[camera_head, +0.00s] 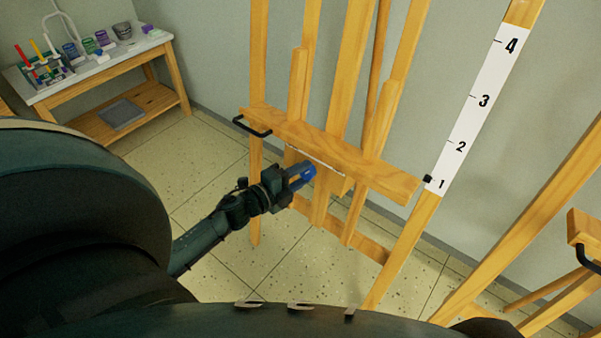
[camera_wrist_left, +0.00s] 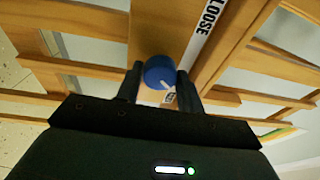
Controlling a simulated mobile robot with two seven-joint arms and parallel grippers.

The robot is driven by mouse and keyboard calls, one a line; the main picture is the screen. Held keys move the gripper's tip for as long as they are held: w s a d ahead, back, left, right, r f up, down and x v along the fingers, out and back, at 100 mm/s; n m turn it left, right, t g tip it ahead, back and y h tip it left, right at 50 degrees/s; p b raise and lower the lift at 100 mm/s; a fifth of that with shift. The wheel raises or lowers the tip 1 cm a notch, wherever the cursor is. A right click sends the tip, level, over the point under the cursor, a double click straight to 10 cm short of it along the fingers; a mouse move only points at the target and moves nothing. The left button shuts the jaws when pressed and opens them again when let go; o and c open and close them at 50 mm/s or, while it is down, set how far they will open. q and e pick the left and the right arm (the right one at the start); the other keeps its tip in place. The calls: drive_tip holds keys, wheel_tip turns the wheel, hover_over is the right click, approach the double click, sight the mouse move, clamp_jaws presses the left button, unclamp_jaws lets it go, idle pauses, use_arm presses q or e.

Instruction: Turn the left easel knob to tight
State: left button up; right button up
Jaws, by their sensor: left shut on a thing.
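The left easel (camera_head: 355,70) is a wooden frame with a crossbar ledge (camera_head: 330,148). Its blue round knob (camera_wrist_left: 160,72) sits between the two fingers of my left gripper (camera_wrist_left: 158,88) in the left wrist view. A white pointer line shows on the knob's face, towards the lower right of that view. In the head view the knob (camera_head: 302,171) is partly hidden by my left gripper (camera_head: 294,176), just below the ledge. My left gripper is shut on the knob. A white label strip (camera_wrist_left: 213,25) beside the knob reads LOOSE; another small label below the knob is partly hidden. My right gripper is not in view.
A white strip with numbers 1 to 4 (camera_head: 480,100) runs up the easel's right leg. A black handle (camera_head: 252,128) sticks out at the ledge's left end. A second easel (camera_head: 583,230) stands at right. A side table (camera_head: 105,70) with art supplies stands at back left.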

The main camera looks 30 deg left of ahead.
use_arm(q)
drive_tip(key=shift+r+m, duration=0.1)
drive_tip(key=shift+m, duration=0.8)
drive_tip(key=shift+m+g+p, duration=0.4)
drive_tip(key=shift+m+p, duration=0.05)
drive_tip(key=shift+m, duration=0.55)
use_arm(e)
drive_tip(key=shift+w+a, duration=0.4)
use_arm(q)
drive_tip(key=shift+m, duration=0.3)
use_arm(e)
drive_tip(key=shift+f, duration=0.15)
use_arm(q)
drive_tip(key=o, duration=1)
